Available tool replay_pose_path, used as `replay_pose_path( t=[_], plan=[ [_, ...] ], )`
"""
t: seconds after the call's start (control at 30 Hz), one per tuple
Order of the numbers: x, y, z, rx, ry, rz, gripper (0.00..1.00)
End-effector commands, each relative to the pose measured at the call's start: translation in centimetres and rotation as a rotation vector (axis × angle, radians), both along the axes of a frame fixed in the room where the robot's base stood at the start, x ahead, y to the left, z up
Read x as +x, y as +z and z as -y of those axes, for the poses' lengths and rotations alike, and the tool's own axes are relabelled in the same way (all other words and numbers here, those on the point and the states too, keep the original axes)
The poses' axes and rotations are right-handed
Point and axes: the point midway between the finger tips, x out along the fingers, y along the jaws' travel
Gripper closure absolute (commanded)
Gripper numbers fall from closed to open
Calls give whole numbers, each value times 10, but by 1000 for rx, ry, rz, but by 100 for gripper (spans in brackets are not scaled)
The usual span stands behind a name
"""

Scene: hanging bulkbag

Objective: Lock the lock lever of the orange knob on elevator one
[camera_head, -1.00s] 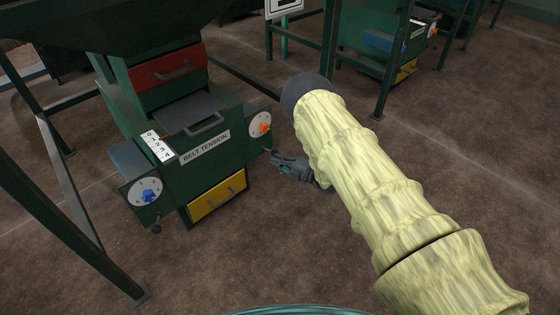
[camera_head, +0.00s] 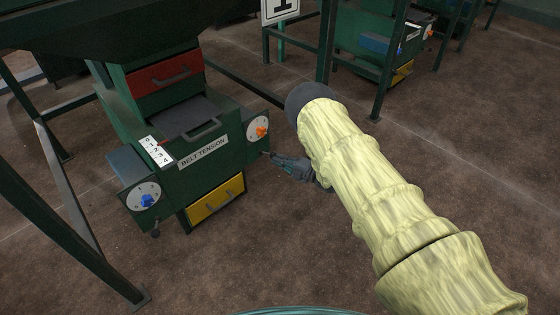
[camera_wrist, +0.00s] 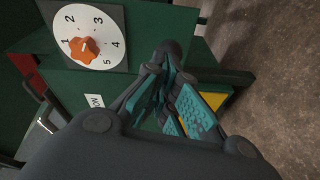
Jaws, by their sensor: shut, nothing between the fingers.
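The orange knob (camera_head: 262,132) sits on a white numbered dial on the right side of the green belt tension unit. It also shows in the wrist view (camera_wrist: 84,50), upper left, with its pointer towards the low numbers. A dark round-ended lever (camera_wrist: 170,47), apparently the lock lever, stands out beside the dial at my fingertips. My gripper (camera_head: 275,157) is just right of and below the dial. In the wrist view my gripper (camera_wrist: 163,75) has its fingers together, close to the lever end; I cannot tell whether they touch. The lever's base is hidden by the fingers.
A blue knob (camera_head: 147,200) on another dial is at the unit's left, with its own lever (camera_head: 155,233) below. A red drawer (camera_head: 165,72) and a yellow drawer (camera_head: 215,200) face front. Green frame legs stand at left.

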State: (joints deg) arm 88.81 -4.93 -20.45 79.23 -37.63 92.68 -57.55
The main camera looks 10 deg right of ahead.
Motion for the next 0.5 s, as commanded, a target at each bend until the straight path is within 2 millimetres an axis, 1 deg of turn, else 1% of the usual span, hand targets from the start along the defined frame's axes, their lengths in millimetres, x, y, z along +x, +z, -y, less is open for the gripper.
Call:
replay_pose_path(
  t=[0.33,0.5],
  plan=[
    [-2,2,-2,0,0,0,100],
    [-11,7,-11,0,4,-2,100]
  ],
)
